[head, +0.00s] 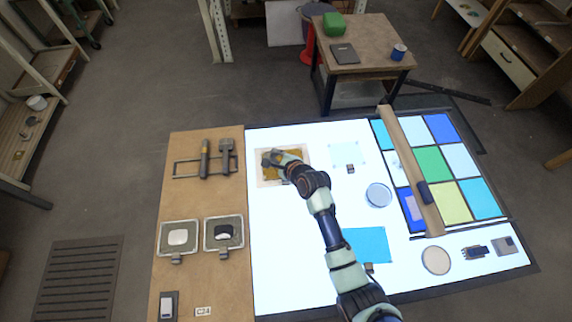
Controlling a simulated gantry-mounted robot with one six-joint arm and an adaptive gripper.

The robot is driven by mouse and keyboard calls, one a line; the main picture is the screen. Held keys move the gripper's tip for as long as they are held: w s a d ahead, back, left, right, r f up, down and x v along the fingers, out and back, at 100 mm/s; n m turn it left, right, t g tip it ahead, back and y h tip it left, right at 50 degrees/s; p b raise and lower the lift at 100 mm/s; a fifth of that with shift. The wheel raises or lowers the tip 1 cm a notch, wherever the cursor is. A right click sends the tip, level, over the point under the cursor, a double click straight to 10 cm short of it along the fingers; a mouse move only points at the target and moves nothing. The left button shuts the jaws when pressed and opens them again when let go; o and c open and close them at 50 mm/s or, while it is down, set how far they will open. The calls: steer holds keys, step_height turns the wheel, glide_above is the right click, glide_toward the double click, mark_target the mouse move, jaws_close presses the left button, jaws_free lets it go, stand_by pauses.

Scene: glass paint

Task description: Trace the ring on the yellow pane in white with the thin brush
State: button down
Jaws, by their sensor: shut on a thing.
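The yellow pane (270,177) lies on a pale beige sheet at the upper left of the glowing table, largely covered by my arm. My gripper (272,160) is over this pane and shut; what it holds is mostly hidden, and I take it to be the thin brush. I cannot tell whether the tip touches the glass, and no ring line can be made out. A dish with white paint (178,237) stands on the wooden board at left. A dish with dark paint (224,233) is beside it.
A rack (180,168) at left holds two tools, its left part empty. A coloured pane grid (432,163) with a wooden bar (410,165) across it fills the right. A blue pane (366,243) and round clear glass (378,195) lie near my arm.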

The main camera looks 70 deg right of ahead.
steer(key=s+a+p, duration=0.3)
steer(key=a, duration=0.4)
steer(key=shift+s+f+p, duration=0.15)
steer(key=shift+s+p, duration=0.1)
steer(key=shift+p, duration=0.15)
steer(key=shift+p, duration=0.7)
steer(key=shift+f, duration=0.5)
stand_by(0.6)
steer(key=shift+s+d, duration=0.1)
steer(key=shift+s+d, duration=0.6)
steer(key=shift+s, duration=0.1)
